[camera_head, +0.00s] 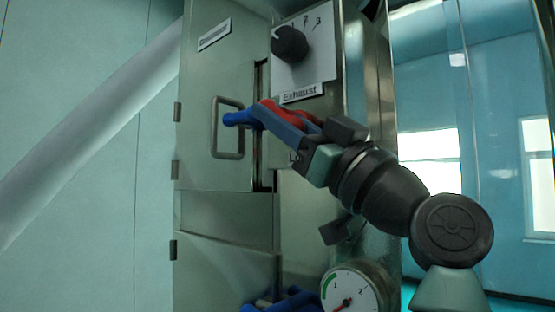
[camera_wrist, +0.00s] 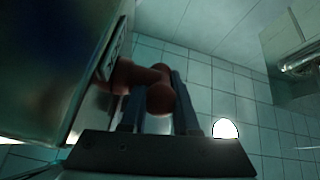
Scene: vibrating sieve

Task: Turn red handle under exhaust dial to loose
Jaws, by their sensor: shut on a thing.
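The red handle (camera_head: 279,106) sits on the cabinet front, just below the Exhaust label (camera_head: 299,93) and the black exhaust dial (camera_head: 290,45). My gripper (camera_wrist: 157,88) is shut on it; in the wrist view the dull red handle (camera_wrist: 160,98) lies between the two dark blue-grey fingers. In the head view my fingers come in from the lower right and hide part of the handle. A bright blue rounded part (camera_head: 237,118) shows at the left of the handle; I cannot tell where it joins. A label starting "LO" (camera_head: 294,157) is mostly hidden by my gripper.
A cabinet door (camera_head: 215,75) with a metal pull handle (camera_head: 216,140) is just left of the red handle. A pressure gauge (camera_head: 349,294) and blue parts (camera_head: 290,301) are below. A wide pale pipe (camera_head: 90,130) slants at the left. Room at right looks free.

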